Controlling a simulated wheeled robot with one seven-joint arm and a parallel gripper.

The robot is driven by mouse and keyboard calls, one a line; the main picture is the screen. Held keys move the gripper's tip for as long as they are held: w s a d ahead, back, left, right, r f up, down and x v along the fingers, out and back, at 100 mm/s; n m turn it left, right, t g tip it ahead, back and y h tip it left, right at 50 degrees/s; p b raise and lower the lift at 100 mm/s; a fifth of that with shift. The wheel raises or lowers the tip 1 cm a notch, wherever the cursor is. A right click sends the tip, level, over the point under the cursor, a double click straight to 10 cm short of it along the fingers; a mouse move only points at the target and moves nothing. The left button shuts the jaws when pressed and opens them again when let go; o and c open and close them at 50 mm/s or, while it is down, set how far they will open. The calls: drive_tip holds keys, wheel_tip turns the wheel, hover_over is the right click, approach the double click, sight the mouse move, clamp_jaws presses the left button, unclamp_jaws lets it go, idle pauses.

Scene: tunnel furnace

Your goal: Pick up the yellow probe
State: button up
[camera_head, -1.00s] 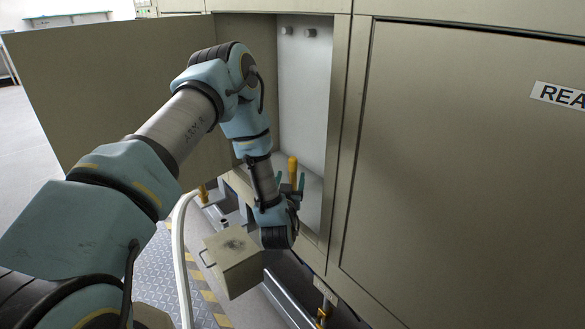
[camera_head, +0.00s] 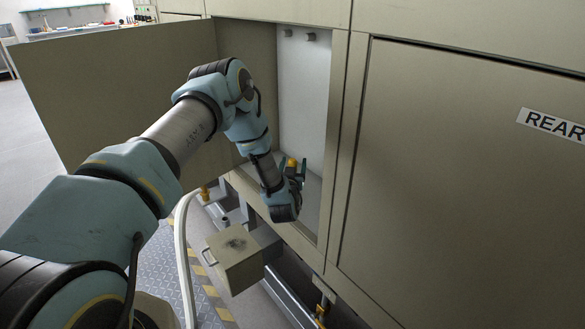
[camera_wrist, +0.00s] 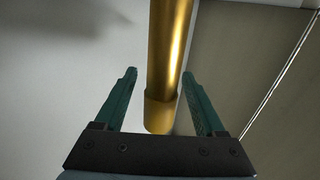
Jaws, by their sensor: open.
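The yellow probe (camera_wrist: 168,60) is a shiny gold-yellow rod in the wrist view, with a duller collar at its near end. It lies between the two green fingers of my gripper (camera_wrist: 160,85), with gaps visible on both sides. My gripper is open and not closed on it. In the head view, only the yellow end of the probe (camera_head: 291,162) shows between the fingers of my gripper (camera_head: 292,168), inside the open cabinet. The rest of the probe is hidden there by my wrist.
The open cabinet door (camera_head: 110,95) stands to the left of my arm. The cabinet's right frame edge (camera_head: 338,130) is close beside my gripper. A beige box with a handle (camera_head: 234,259) juts out below. A white curved rail (camera_head: 184,255) stands at the left.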

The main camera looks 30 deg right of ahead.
clamp_jaws()
idle(0.4)
idle(0.4)
wheel_tip(320, 180, up, 18)
drive_tip(key=b, duration=0.4)
idle(0.5)
wheel_tip(320, 180, up, 10)
drive_tip(key=p, duration=0.3)
drive_tip(key=shift+p, duration=0.4)
idle(0.6)
